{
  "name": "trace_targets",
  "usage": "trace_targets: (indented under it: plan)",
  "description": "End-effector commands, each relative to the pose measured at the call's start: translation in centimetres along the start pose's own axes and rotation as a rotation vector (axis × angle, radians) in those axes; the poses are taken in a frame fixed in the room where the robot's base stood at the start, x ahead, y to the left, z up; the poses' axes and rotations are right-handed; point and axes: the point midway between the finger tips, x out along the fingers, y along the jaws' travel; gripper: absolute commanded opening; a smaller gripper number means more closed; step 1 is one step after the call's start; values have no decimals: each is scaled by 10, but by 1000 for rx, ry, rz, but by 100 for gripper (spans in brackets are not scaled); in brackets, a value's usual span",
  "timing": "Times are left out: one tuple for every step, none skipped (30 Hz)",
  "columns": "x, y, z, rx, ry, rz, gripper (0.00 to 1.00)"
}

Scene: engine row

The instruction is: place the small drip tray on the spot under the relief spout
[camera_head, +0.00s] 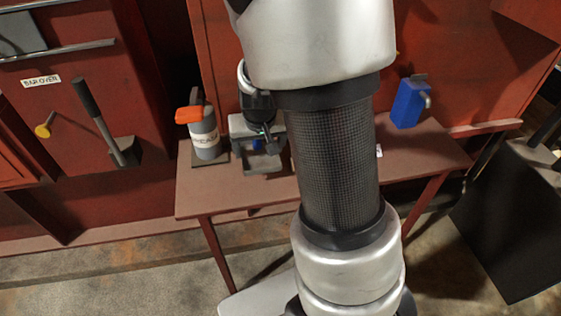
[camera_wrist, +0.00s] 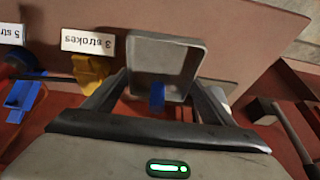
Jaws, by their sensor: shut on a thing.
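My gripper (camera_wrist: 158,100) is shut on the small grey drip tray (camera_wrist: 137,50), a square open tray with raised walls, in the wrist view. A small blue piece shows at the tray's near side, between the fingers. In the head view the tray (camera_head: 262,165) is just below my gripper (camera_head: 258,148), over the left part of the brown table; I cannot tell whether it touches the table. A blue box with a grey spout (camera_head: 410,103) is at the table's right end, well right of the tray. I cannot tell whether this is the relief spout; no marked spot is clear.
A grey can with an orange top (camera_head: 204,135) stands close left of the tray on the table (camera_head: 192,205). A lever (camera_head: 98,120) is on the red panel at left. A dark box (camera_head: 515,220) stands at right. My arm hides the table's middle.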

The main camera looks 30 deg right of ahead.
Motion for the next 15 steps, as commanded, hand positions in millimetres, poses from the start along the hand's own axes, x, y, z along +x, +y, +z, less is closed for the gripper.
trace_targets:
  plan:
    - [12, 1, 5, 2, -1, 1, 52]
    - [16, 1, 6, 1, -1, 1, 52]
    - [19, 1, 7, 1, 0, 1, 52]
    - [20, 1, 8, 2, 2, 1, 52]
    - [22, 1, 8, 2, 2, 0, 52]
    - [24, 0, 9, 1, 2, 0, 52]
    - [26, 0, 10, 0, 1, 0, 52]
    - [28, 0, 11, 0, 1, 0, 52]
    - [33, 0, 14, 0, 0, 0, 52]
    - [37, 1, 15, 1, -1, 1, 52]
    - [42, 1, 17, 2, 0, 1, 52]
    - [48, 1, 20, 1, 0, 1, 52]
    - [52, 0, 22, 1, -1, 0, 52]
    - [55, 1, 23, 1, -1, 1, 52]
    - [58, 1, 24, 1, 0, 1, 52]
